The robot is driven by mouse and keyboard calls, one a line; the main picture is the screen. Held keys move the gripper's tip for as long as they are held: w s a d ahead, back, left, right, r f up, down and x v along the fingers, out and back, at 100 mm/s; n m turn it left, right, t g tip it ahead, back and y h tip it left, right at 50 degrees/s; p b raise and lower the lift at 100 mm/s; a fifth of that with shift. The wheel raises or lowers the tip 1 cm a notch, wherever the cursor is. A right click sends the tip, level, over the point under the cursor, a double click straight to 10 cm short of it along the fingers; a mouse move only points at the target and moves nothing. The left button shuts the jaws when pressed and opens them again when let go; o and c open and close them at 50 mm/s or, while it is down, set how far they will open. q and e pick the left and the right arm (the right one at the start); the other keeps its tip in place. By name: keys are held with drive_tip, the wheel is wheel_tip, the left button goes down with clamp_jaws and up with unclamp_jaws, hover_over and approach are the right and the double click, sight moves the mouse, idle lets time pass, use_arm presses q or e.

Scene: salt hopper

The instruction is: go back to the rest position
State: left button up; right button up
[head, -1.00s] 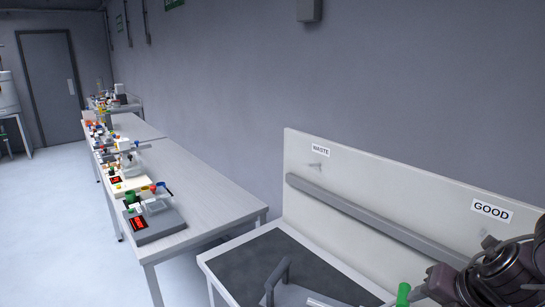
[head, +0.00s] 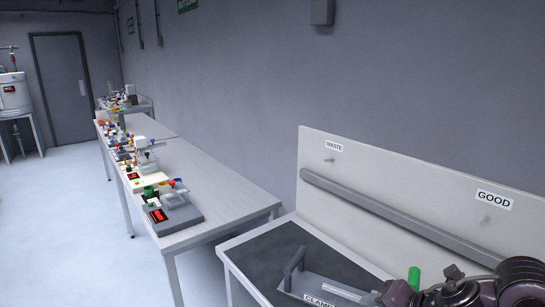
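One of my arms, dark with a reddish-brown tint, shows at the bottom right corner of the head view, in front of the workbench with the WASTE (head: 333,146) and GOOD (head: 493,200) labels. Its fingertips cannot be made out, so I cannot tell whether its gripper is open or shut. My other gripper is out of view. A green cylinder (head: 414,278) stands up beside the arm. A grey clamp fixture with a handle (head: 294,262) and a CLAMP label sits on the bench's dark mat (head: 255,257).
The bench's pale back panel (head: 400,170) carries a grey rail (head: 385,213) and small pegs. To the left, a long table (head: 225,190) holds a grey device with a red display (head: 172,216) and several small items. A white tank (head: 13,95) stands far left. The floor (head: 70,220) is clear.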

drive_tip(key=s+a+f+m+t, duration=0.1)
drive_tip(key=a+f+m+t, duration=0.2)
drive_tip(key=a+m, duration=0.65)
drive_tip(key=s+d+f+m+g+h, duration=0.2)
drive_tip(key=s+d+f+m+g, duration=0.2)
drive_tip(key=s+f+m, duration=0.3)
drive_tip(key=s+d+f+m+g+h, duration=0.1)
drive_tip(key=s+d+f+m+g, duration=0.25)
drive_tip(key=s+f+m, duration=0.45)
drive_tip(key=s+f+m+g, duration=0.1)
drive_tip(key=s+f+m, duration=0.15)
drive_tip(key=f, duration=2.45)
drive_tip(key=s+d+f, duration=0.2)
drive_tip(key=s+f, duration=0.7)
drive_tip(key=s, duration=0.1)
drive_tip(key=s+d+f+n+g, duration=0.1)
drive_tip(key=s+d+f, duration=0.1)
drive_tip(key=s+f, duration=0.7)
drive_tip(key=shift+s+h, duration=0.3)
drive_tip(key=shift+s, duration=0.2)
